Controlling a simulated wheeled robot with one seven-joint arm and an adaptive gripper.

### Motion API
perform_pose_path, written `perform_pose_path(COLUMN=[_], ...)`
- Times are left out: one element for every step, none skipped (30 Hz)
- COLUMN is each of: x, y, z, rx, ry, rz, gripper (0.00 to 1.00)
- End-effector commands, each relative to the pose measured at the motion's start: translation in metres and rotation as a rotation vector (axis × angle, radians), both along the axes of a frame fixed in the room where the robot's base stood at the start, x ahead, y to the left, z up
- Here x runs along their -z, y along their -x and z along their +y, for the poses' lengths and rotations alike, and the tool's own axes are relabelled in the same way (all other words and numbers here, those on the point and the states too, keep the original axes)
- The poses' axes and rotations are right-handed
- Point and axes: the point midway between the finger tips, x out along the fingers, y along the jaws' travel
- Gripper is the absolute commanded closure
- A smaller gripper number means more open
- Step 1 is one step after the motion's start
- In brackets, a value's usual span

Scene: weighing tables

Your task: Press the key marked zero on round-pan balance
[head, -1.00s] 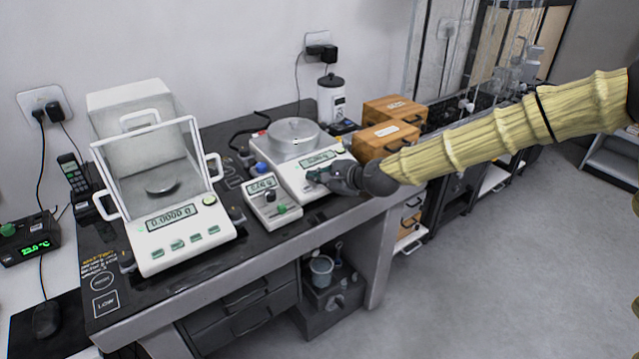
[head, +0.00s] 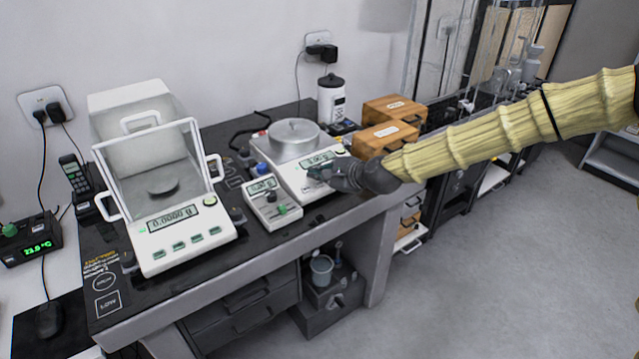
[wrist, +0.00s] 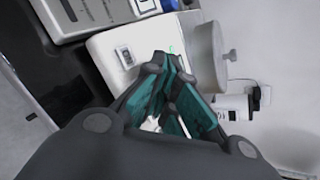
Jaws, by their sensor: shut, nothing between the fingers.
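The key marked zero cannot be made out; my fingers hide part of the panel. I cannot tell whether the fingertips touch it.
A small white keypad unit (head: 272,204) stands just left of the balance. A larger balance with a glass draft shield (head: 180,236) is further left. Wooden boxes (head: 388,139) and a white bottle (head: 331,103) stand behind and right. The table's front edge is close below my gripper.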

Motion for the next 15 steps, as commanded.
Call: perform_pose_path(x=[-0.002, -0.004, -0.006, -0.008, -0.010, -0.013, -0.016, -0.018, -0.021, -0.023, -0.026, -0.028, -0.031, -0.033, -0.035], y=[0.000, 0.000, 0.001, 0.001, 0.002, 0.002, 0.003, 0.003, 0.004, 0.004, 0.005, 0.006, 0.006, 0.007, 0.008], z=[0.000, 0.000, -0.001, -0.001, -0.001, -0.002, -0.002, -0.003, -0.003, -0.004, -0.004, -0.005, -0.005, -0.005, -0.006], rx=[0.000, 0.001, 0.001, 0.000, 0.000, 0.000, 0.001, 0.001, 0.001, 0.001, 0.001, 0.001, 0.001, 0.001, 0.001], ry=[0.000, 0.000, 0.000, 0.000, 0.000, 0.000, 0.000, 0.000, 0.000, -0.001, -0.001, -0.001, 0.000, 0.000, 0.000], rz=[0.000, -0.001, -0.001, -0.001, -0.001, -0.001, -0.001, -0.001, -0.001, 0.000, 0.000, 0.000, -0.001, -0.001, -0.001], gripper=[1.00, 1.00, 1.00, 1.00, 1.00, 1.00, 1.00, 1.00, 1.00, 1.00, 1.00, 1.00, 1.00, 1.00, 1.00])
